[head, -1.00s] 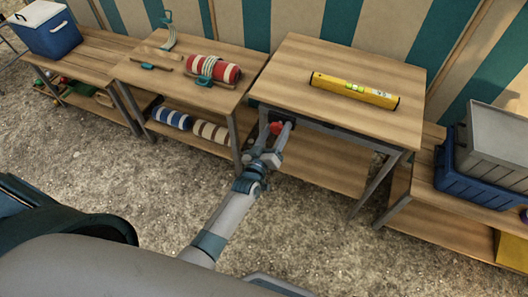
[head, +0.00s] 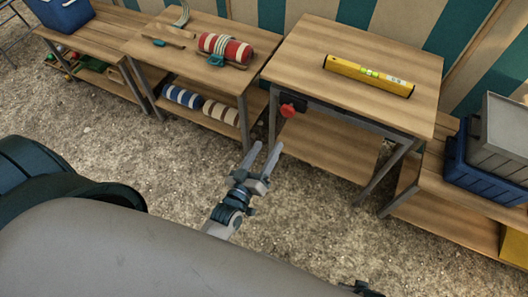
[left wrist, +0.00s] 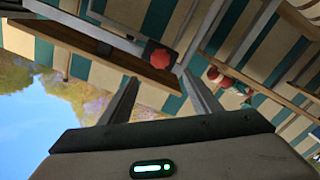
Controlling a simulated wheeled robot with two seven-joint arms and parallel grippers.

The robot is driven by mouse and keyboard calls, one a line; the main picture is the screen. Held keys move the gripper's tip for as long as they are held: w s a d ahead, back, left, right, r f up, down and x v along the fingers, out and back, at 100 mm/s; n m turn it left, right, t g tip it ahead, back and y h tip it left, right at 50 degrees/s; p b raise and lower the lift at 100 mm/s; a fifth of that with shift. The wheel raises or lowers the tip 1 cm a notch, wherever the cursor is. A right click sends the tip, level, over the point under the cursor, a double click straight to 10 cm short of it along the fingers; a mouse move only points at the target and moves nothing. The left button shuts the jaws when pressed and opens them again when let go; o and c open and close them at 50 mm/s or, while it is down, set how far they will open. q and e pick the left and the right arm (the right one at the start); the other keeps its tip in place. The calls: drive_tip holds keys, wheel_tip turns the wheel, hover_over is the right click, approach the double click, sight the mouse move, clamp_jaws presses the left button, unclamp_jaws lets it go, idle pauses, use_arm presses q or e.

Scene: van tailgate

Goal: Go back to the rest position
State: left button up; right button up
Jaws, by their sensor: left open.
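My left gripper (head: 262,158) is open and empty, out over the gravel in front of the tables. Its two fingers also show apart in the left wrist view (left wrist: 155,95). A red knob (head: 288,110) sits on a dark box under the front left corner of the table with the yellow level. The knob shows beyond the fingertips in the left wrist view (left wrist: 160,58), and the gripper does not touch it. A small dark part at the bottom edge of the head view may belong to my right arm; its gripper cannot be made out.
A yellow spirit level (head: 368,76) lies on the nearest table (head: 300,55). The table to its left carries a red-striped roll (head: 225,48). A blue cooler (head: 62,12) stands far left. Grey and blue crates (head: 490,165) stand at right. The gravel in front is free.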

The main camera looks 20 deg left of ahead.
use_arm(q)
drive_tip(key=shift+s, duration=0.5)
use_arm(e)
drive_tip(key=shift+s, duration=0.35)
drive_tip(key=shift+w, duration=0.2)
use_arm(q)
drive_tip(key=s+d+f+m+g+h+p, duration=0.1)
drive_tip(key=s+f+m+g+p, duration=0.15)
drive_tip(key=f, duration=0.45)
drive_tip(key=s+d+f+m+g+h+p, duration=0.1)
drive_tip(key=s+d+f+m+g, duration=0.15)
drive_tip(key=f, duration=0.45)
drive_tip(key=s+a+f+m+g+y+p, duration=0.1)
drive_tip(key=s+f+g, duration=0.6)
drive_tip(key=s+f, duration=0.7)
drive_tip(key=s+a+m+p, duration=0.1)
drive_tip(key=a+m, duration=0.1)
drive_tip(key=shift+s+f+m+g, duration=0.3)
drive_tip(key=shift+s+m, duration=0.05)
drive_tip(key=shift+m, duration=0.05)
use_arm(e)
drive_tip(key=w+a+f+t, duration=0.2)
drive_tip(key=a, duration=0.1)
drive_tip(key=shift+t+y, duration=0.3)
drive_tip(key=shift+y, duration=0.1)
